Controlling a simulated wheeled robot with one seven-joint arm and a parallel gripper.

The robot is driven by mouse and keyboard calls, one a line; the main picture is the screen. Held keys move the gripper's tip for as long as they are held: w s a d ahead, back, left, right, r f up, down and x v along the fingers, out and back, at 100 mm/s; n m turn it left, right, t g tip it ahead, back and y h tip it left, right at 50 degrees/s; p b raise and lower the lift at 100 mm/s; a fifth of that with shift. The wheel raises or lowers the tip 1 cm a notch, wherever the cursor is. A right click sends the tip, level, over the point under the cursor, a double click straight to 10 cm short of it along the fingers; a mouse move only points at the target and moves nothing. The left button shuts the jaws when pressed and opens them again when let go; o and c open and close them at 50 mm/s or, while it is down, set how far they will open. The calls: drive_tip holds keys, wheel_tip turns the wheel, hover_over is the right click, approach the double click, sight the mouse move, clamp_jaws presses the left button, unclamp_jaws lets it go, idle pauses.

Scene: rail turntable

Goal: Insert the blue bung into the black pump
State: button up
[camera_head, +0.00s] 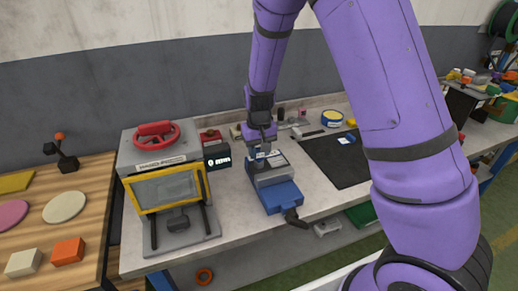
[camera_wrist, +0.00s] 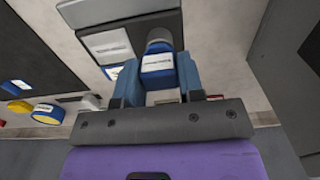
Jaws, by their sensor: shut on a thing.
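My gripper (camera_head: 262,150) is over the back end of a dark and grey machine with a blue base (camera_head: 284,196), which I take for the pump. In the wrist view, the two blue fingers of my gripper (camera_wrist: 157,78) are shut on the blue bung (camera_wrist: 158,64), which has a white label. The bung's far end lies close to the grey body of the machine (camera_wrist: 127,20); I cannot tell whether it is in an opening or only beside it. In the head view the bung is mostly hidden by my gripper.
A press-like unit with a yellow frame (camera_head: 170,190) and red handwheel (camera_head: 156,135) stands close on the left. A black mat (camera_head: 345,160) lies on the right. A yellow-blue round tin (camera_head: 332,118) and small items stand at the back near the wall.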

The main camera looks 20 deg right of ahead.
sight(259, 149)
drive_tip(key=shift+f, duration=0.4)
drive_tip(key=o, duration=1.1)
drive_tip(key=shift+r, duration=0.1)
wheel_tip(259, 149, up, 11)
drive_tip(key=shift+f, duration=0.15)
